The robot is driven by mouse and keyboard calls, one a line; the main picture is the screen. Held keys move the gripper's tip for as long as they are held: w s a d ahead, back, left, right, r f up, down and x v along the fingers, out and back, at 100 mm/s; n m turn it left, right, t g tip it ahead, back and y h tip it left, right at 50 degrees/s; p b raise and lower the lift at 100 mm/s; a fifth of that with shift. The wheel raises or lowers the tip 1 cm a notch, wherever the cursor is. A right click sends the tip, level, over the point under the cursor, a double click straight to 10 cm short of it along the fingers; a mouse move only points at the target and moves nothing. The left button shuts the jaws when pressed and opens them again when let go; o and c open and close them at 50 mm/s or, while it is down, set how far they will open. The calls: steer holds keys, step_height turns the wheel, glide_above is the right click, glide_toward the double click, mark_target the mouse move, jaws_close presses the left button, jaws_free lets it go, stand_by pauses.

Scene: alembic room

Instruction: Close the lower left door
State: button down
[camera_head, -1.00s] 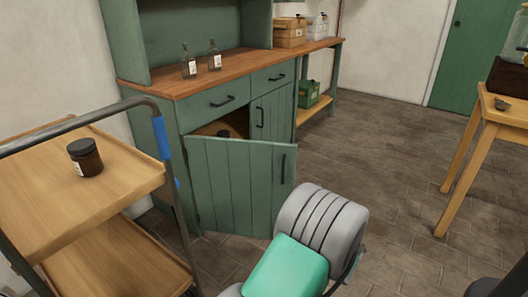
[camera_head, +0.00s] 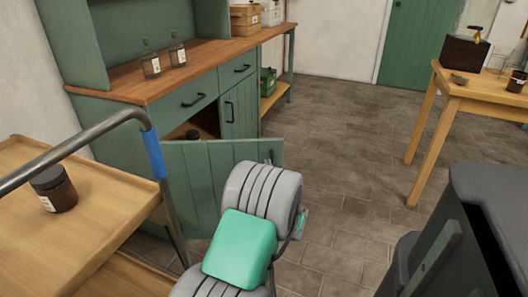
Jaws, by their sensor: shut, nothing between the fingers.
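The lower left door (camera_head: 205,185) of the green cabinet (camera_head: 120,125) stands wide open, swung out toward me. Its dark handle (camera_head: 271,158) is at its right edge. The door's lower right part is hidden by my grey and teal arm. My gripper (camera_head: 435,265), dark grey, shows only in part, large and close at the lower right. It is shut and empty, to the right of the door and apart from it in the picture.
A wooden trolley (camera_head: 105,200) with a metal rail and a dark jar (camera_head: 54,189) stands close at the left, overlapping the door's left side in view. A wooden table (camera_head: 475,95) stands at the right. Tiled floor (camera_head: 340,150) between cabinet and table is clear.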

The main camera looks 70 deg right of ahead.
mark_target(266, 147)
steer(key=b+x, duration=0.1)
steer(key=x, duration=0.7)
steer(key=shift+w+f, duration=0.1)
steer(key=shift+d, duration=0.45)
steer(key=shift+w, duration=0.15)
